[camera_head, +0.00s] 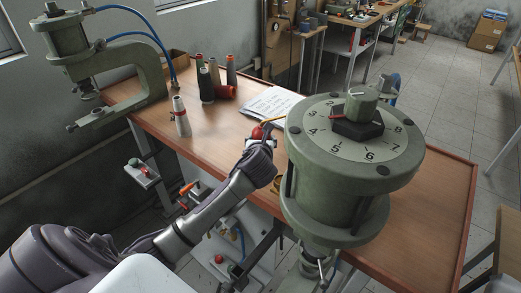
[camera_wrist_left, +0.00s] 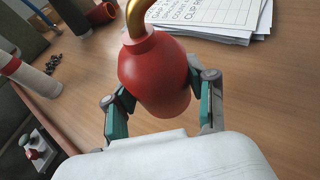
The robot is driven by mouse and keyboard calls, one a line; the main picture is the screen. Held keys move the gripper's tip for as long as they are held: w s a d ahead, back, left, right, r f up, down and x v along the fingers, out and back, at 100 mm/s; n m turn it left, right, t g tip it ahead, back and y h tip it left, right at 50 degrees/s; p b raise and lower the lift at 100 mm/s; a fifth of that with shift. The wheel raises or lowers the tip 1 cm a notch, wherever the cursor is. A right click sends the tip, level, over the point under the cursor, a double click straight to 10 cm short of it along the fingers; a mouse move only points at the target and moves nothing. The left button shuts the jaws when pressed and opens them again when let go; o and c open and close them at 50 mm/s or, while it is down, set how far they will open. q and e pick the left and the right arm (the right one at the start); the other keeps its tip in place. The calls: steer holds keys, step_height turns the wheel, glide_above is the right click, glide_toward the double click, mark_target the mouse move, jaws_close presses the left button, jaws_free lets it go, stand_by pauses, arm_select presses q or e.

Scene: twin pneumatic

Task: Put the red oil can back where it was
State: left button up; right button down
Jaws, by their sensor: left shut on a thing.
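The red oil can (camera_wrist_left: 155,75) with its brass spout stands large in the left wrist view, between the two fingers of my left gripper (camera_wrist_left: 160,112). The gripper is shut on it. In the head view only a small part of the red can (camera_head: 257,132) shows above my left gripper (camera_head: 262,148), with its thin spout pointing right. The can is over the wooden table (camera_head: 225,128), near the papers. I cannot tell whether its base touches the table. My right gripper is not in view.
A stack of papers (camera_head: 272,104) lies just behind the can. Several thread spools (camera_head: 206,86) stand to the left, with a white bottle-like cone (camera_head: 181,118). A large green dial machine (camera_head: 345,150) stands close on the right. A green press (camera_head: 120,70) is at the table's left end.

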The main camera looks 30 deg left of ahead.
arm_select(q)
steer(key=shift+a+f, duration=0.15)
steer(key=shift+f, duration=1.9)
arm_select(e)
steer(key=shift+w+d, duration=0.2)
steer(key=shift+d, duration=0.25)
arm_select(q)
steer(key=o, duration=1.1)
steer(key=shift+s+f, duration=0.1)
steer(key=shift+f, duration=0.05)
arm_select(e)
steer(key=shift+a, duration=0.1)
arm_select(q)
steer(key=shift+s+d+r, duration=0.2)
steer(key=shift+s, duration=0.05)
steer(key=v, duration=1.1)
steer(key=shift+s+r, duration=0.1)
steer(key=shift+s, duration=0.1)
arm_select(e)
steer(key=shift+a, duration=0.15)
